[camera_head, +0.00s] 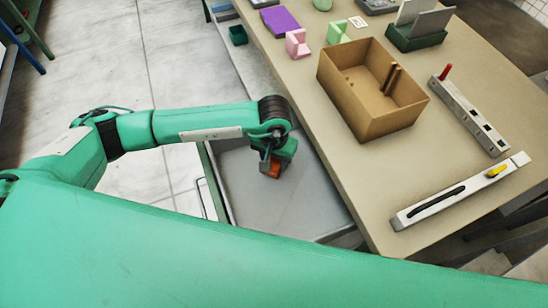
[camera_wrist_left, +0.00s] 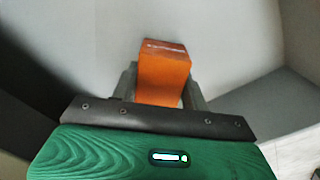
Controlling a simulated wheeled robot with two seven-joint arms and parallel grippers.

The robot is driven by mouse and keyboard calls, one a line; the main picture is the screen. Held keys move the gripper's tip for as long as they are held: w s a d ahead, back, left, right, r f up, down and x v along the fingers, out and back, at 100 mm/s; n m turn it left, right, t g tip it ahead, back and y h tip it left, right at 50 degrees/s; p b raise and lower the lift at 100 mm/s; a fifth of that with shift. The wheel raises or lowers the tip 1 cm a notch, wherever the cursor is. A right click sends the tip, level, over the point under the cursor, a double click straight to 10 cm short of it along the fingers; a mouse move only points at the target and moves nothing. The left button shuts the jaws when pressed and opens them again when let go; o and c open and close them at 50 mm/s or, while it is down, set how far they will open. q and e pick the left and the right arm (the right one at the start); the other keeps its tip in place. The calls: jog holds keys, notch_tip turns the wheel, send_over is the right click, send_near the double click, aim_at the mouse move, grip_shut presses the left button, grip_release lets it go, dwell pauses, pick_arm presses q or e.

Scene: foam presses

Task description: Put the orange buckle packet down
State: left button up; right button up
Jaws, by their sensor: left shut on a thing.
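The orange buckle packet (camera_head: 273,171) is in my left gripper (camera_head: 268,163), over the grey open bin beside the table. In the left wrist view the orange packet (camera_wrist_left: 164,75) stands between the two grey fingers of my left gripper (camera_wrist_left: 163,85), which is shut on it. The fingers cover its lower sides. The grey bin's inner surface (camera_head: 290,205) lies around and below it. I cannot tell whether the packet touches the bin floor. My right gripper is in neither view.
The table (camera_head: 330,140) stands right of the bin. On it are a brown box (camera_head: 340,95) with a few sticks inside, a grey bar with a red handle (camera_head: 470,115), a long white strip (camera_head: 460,192), a pink block (camera_head: 297,44) and a green holder (camera_head: 416,38).

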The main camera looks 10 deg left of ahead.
pick_arm(q)
jog(key=o, duration=1.1)
jog(key=shift+c, duration=0.2)
jog(key=shift+r, duration=0.1)
notch_tip(320, 180, up, 4)
jog(key=shift+w+r+b, duration=0.1)
jog(key=shift+r+b, duration=0.05)
jog(key=shift+b, duration=0.2)
notch_tip(320, 180, up, 8)
jog(key=b, duration=0.1)
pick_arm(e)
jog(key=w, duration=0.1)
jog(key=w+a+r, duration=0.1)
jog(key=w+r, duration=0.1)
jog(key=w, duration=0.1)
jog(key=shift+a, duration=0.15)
pick_arm(q)
jog(key=shift+f, duration=0.2)
